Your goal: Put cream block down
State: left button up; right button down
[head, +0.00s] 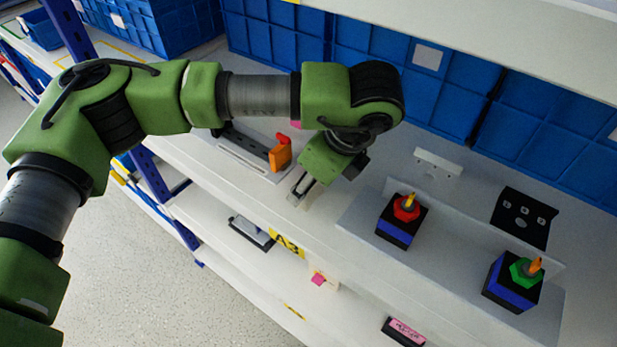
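My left arm reaches in from the left over the white shelf (190,158). Its gripper (299,190) points down close to the shelf's front edge, left of the grey switch tray. The fingers are small and partly hidden by the wrist. A pale piece shows at the fingertips, but I cannot tell whether it is the cream block or part of the fingers. No cream block can be made out clearly on the upper shelf. My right gripper is not in view.
The grey tray (352,222) holds a red-topped switch box (398,228) and a green-topped one (512,283). A black panel (524,218) and white bracket (437,163) are behind. An orange piece (280,155) stands left of my gripper. Blue crates (360,50) line the back.

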pick_arm(q)
jog(key=shift+f, duration=0.35)
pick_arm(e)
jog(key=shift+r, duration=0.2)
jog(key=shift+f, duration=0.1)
pick_arm(q)
jog(key=shift+f+b, duration=0.15)
jog(key=shift+b, duration=0.2)
jog(key=o, duration=1.4)
jog(key=shift+o, duration=0.2)
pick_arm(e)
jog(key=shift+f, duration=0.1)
